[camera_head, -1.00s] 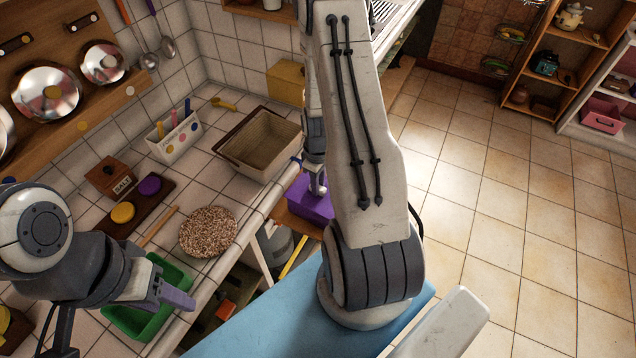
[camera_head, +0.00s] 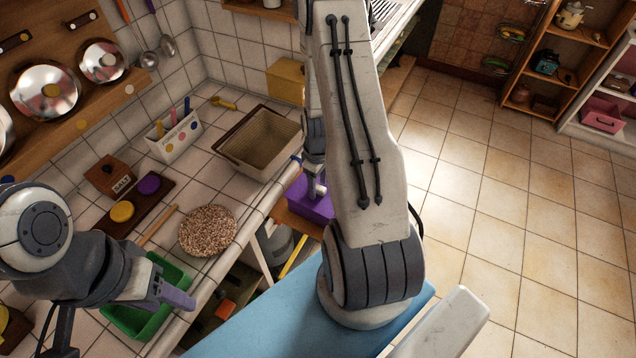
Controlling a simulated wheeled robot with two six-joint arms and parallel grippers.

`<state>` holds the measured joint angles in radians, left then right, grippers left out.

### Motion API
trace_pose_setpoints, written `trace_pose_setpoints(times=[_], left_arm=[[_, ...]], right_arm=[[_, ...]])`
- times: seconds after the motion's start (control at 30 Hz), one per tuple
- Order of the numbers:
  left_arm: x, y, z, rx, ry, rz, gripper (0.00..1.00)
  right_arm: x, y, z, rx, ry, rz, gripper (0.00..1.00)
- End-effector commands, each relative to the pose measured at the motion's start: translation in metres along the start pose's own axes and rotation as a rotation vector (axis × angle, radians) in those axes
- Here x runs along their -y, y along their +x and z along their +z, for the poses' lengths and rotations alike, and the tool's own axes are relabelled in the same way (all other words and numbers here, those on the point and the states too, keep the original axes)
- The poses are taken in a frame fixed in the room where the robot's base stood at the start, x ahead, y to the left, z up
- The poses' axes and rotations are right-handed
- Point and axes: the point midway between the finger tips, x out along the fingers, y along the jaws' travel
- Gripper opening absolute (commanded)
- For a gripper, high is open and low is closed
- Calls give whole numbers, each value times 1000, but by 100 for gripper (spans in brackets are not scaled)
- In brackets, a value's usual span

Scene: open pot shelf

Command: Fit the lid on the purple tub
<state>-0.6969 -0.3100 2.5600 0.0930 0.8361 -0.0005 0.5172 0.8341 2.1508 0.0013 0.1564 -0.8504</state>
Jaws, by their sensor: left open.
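The purple tub (camera_head: 308,203) is at the centre, just beyond the counter's front edge and on a brown wooden surface. My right arm hides part of it. My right gripper (camera_head: 317,190) points down at the tub's top; its fingers are too small and covered to tell whether they are open or touching. I cannot make out a separate lid for the tub. My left gripper (camera_head: 180,298) is open and empty, above the right side of a green tub (camera_head: 140,318) at the lower left.
On the counter are a beige basket (camera_head: 262,140), a round speckled mat (camera_head: 208,231), a board with a yellow disc (camera_head: 122,211) and a purple disc (camera_head: 149,184), and a white utensil holder (camera_head: 174,136). The tiled floor (camera_head: 500,200) at the right is clear.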

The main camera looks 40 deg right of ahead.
Motion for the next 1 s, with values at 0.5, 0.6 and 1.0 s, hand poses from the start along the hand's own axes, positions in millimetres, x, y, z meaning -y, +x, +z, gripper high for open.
trace_pose_setpoints(times=[0.5,0.6,1.0], left_arm=[[1,11,1,0,-3,0,53],[1,15,1,0,-3,0,53],[2,21,1,0,-3,0,53]], right_arm=[[-1,-42,-1,-4,0,5,62],[-1,-61,-1,-4,0,5,62],[0,-104,0,0,0,0,62]])
